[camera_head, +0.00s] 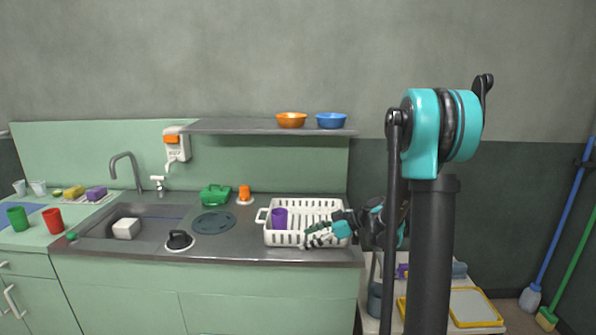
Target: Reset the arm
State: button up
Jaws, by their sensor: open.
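My arm rises at the right of the view, with a teal joint near the top and dark links below it. The arm's lower part reaches left, and my gripper (312,234) is at the right front part of a white dish rack (283,238) on the metal counter. The gripper is open, and its dark and light fingers point left. A purple cup (280,218) stands in the rack, to the left of the gripper and apart from it. My column and links hide part of the area right of the rack.
The counter holds a sink (150,226), a green item (215,195) and an orange cup (244,193). Green (17,218) and red (53,221) cups stand far left. A shelf (240,126) with orange and blue bowls hangs above. A cart (470,325) and broom (547,316) are right.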

jog(key=s+d+f+m+h, duration=0.2)
jog(key=s+d+m+h, duration=0.2)
jog(key=s, duration=0.4)
jog(key=s+d+f+m+t+h, duration=0.1)
jog(key=s+d+f+m+h, duration=0.2)
jog(key=s+d+m, duration=0.3)
jog(key=s+d+f+m+h, duration=0.2)
jog(key=s+d+m+h, duration=0.2)
jog(key=s, duration=0.6)
jog(key=shift+d+f+m+t+h, duration=0.3)
jog(key=shift+d+f+m+h, duration=0.1)
jog(key=shift+d+m, duration=0.15)
jog(key=shift+s, duration=0.1)
